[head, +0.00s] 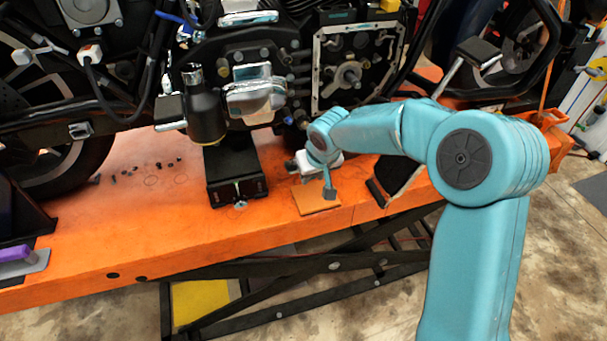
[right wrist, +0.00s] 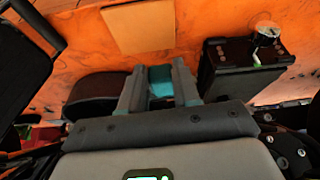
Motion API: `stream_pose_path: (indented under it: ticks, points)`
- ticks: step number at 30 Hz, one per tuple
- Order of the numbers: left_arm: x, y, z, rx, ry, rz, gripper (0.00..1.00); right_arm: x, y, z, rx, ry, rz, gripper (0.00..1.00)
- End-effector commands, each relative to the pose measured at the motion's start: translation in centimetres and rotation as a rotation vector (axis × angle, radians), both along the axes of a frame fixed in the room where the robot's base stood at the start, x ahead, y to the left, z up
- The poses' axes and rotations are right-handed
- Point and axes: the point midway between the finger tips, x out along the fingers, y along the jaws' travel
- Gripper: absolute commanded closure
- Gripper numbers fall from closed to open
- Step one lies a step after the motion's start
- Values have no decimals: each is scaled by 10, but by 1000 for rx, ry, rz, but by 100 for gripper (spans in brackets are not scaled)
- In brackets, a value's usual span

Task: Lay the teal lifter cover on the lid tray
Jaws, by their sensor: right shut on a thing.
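My right gripper (head: 328,188) reaches down over the orange platform beside a flat tan square (head: 308,202). In the right wrist view its two grey fingers (right wrist: 160,85) are shut on a small teal piece (right wrist: 160,78), which looks like the lifter cover. In the head view this piece is small and hard to tell from the fingertips. The tan square also shows in the right wrist view (right wrist: 138,27), beyond the fingertips; it may be the lid tray, but I cannot tell for sure. My left gripper is not in view.
A black jack-like block (head: 236,178) stands left of the tan square. A motorcycle engine (head: 355,65) rises behind. A dark tilted piece (head: 402,178) is to the right. Several small bolts (head: 150,167) lie further left. Orange surface (head: 130,235) in the left front is clear.

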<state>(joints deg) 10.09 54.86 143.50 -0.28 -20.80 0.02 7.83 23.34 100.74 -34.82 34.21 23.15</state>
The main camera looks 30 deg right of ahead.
Motion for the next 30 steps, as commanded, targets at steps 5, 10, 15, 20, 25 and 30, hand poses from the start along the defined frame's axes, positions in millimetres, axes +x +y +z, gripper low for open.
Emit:
stream_pose_path:
  ticks: [5,10,15,20,25,30]
  points:
    - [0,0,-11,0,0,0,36,-8,-24,-21,-1,0,-49,100]
    - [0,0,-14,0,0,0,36,-12,-36,-28,-1,-2,-72,100]
    - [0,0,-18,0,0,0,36,-13,-37,-35,-1,-1,-74,100]
    - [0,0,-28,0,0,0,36,-13,-36,-49,0,-1,-73,100]
    - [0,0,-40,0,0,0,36,-12,-35,-68,-1,-1,-71,100]
    - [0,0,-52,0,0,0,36,-12,-33,-87,0,-1,-69,100]
